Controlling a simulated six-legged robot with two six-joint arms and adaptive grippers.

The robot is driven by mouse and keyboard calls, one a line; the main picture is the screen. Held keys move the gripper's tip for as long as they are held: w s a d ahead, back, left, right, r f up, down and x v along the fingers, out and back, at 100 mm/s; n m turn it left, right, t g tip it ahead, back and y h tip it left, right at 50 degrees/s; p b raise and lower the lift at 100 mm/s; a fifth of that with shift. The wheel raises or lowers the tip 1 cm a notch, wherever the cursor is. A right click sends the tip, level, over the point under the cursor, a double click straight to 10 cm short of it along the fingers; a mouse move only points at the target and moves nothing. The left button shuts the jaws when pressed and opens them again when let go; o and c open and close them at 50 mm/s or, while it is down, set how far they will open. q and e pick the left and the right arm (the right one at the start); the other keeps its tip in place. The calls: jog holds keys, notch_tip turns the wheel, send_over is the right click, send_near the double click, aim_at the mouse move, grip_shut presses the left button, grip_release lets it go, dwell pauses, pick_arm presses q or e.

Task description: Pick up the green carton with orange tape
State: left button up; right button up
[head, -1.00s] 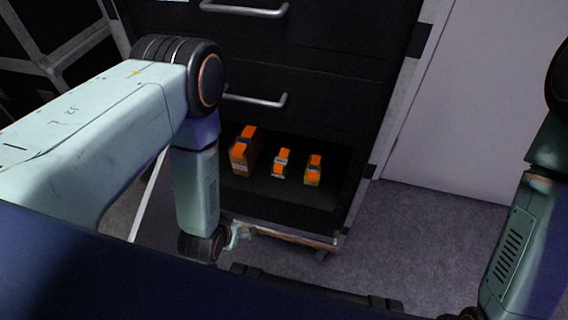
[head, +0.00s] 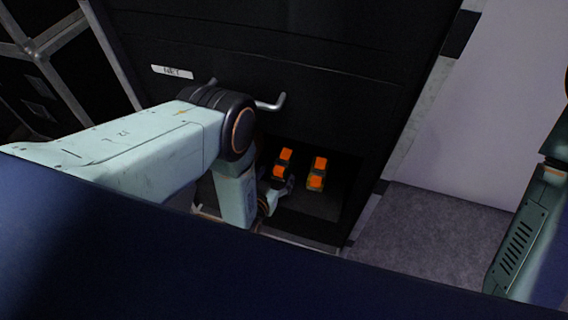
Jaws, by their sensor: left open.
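Two small cartons with bright orange tape stand in the dark open bay at the cabinet's bottom. The right carton (head: 317,178) shows a dull green-yellow side below its tape. The middle carton (head: 282,165) looks dark, and its body colour is hard to tell here. My left gripper (head: 287,190) is open, at the front of the bay, just below and in front of the middle carton. It appears empty; I cannot tell whether it touches that carton. My right gripper is out of view.
The black cabinet (head: 330,85) has a drawer handle (head: 272,104) above the bay, close to my left arm. The bay floor (head: 318,205) is clear in front of the right carton. Grey floor (head: 440,225) lies open to the right.

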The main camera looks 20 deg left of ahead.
aim_at(282, 165)
pick_arm(q)
jog(key=b+x, duration=0.2)
jog(key=x, duration=0.2)
jog(key=shift+w+d, duration=0.1)
jog(key=shift+b+x, duration=0.5)
jog(key=shift+x, duration=0.35)
jog(key=shift+r, duration=0.15)
jog(key=shift+c, duration=0.4)
jog(key=c, duration=1.3)
jog(key=shift+w, duration=0.1)
